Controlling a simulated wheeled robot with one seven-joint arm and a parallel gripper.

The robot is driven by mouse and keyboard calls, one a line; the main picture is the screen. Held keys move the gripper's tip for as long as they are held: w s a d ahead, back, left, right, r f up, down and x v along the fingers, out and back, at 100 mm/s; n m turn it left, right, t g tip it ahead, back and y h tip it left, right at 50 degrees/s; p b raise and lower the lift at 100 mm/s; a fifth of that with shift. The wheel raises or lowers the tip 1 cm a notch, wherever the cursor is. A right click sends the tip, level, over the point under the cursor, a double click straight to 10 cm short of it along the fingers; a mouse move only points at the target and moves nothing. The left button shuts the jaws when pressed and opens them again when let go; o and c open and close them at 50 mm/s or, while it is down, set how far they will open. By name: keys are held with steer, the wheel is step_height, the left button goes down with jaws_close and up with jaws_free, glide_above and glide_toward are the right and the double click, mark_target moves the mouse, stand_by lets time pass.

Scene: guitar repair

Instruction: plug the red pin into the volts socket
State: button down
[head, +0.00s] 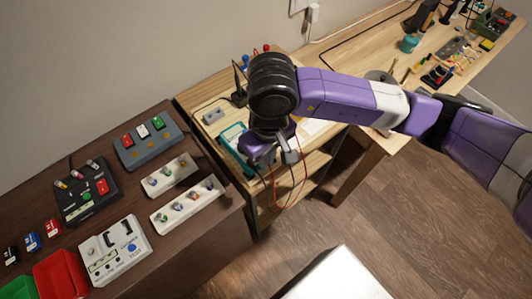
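My gripper (276,157) hangs low over the light wooden bench, beside a teal-framed device (229,137) that it and my wrist partly cover. A thin red lead (274,190) and a darker lead (303,178) hang in a loop below the gripper over the bench's front edge. The red pin itself is not distinguishable; the gripper may be hiding it. I cannot make out the volts socket or any socket label. The fingers are too small and too covered to show whether they are shut on anything.
A small grey box (213,116) and a black stand (239,97) are behind the teal device. A dark brown table (185,254) at left holds a white tester (115,250), pedal-like boxes and white strips with knobs. Open floor (430,220) lies at right.

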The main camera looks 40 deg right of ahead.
steer(key=shift+f, duration=0.45)
steer(key=shift+b, duration=1.35)
stand_by(0.9)
steer(key=shift+f+b, duration=1.1)
steer(key=shift+b, duration=0.5)
steer(key=c, duration=2)
jaws_free()
steer(key=shift+r, duration=0.1)
steer(key=shift+r, duration=1.4)
